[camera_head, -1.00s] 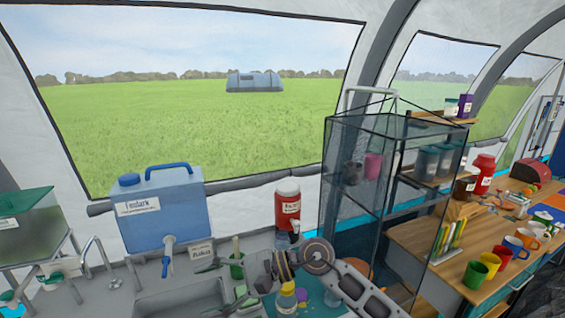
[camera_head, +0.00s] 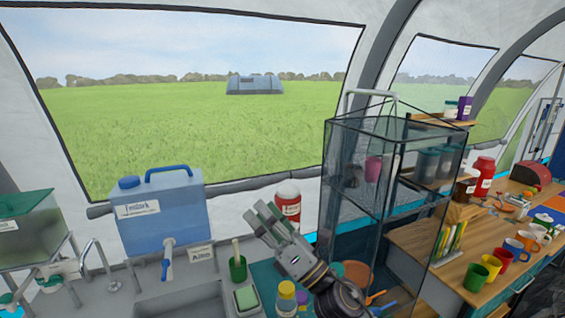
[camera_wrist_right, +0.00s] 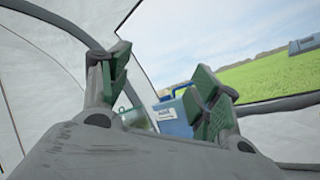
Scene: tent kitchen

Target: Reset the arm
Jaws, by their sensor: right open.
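My right gripper (camera_head: 266,216) is raised above the counter in the head view, pointing up and to the left. It is in front of the red-and-white canister. Its green-padded fingers are apart with nothing between them. In the right wrist view the open gripper (camera_wrist_right: 163,78) also shows empty, with the tent wall, window and blue water container beyond the fingers. My right forearm comes up from the bottom of the head view. My left gripper is not in view.
A blue water container (camera_head: 165,215) stands behind the sink (camera_head: 180,303). A green cup (camera_head: 237,268), a sponge (camera_head: 246,298) and a yellow-capped bottle (camera_head: 286,299) are near my arm. A mesh shelf (camera_head: 345,185) stands close on the right. The red-and-white canister (camera_head: 288,200) is behind the gripper.

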